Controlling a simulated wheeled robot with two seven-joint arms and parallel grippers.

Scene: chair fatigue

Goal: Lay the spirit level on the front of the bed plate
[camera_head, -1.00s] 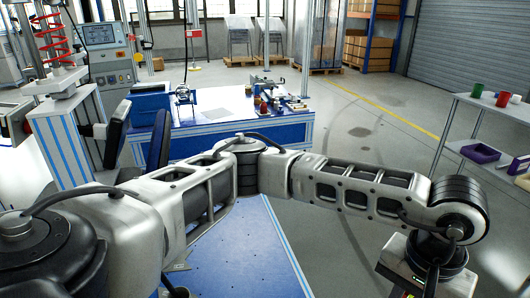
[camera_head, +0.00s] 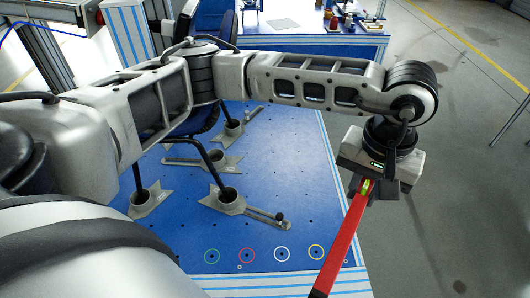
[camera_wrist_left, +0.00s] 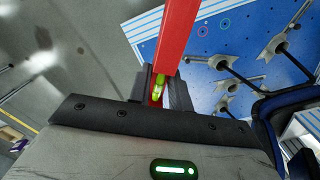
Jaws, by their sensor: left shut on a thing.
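The red spirit level (camera_head: 343,240) is in my left gripper (camera_head: 370,188), which is shut on it near the green vial. The level slants down toward the bottom of the head view, over the right edge of the bed plate. In the left wrist view the level (camera_wrist_left: 178,35) runs up from between the fingers (camera_wrist_left: 161,88). The blue bed plate (camera_head: 285,185) lies below and left of the gripper; its front strip carries green, red, white and yellow rings (camera_head: 282,254). I cannot tell whether the level touches the plate. My right gripper is not in view.
Several grey clamps (camera_head: 228,200) hold the chair's black legs on the plate, behind the rings. My left arm spans above and hides part of the chair. A blue-topped workbench (camera_head: 290,38) with small items stands behind. Grey floor (camera_head: 455,180) on the right is open.

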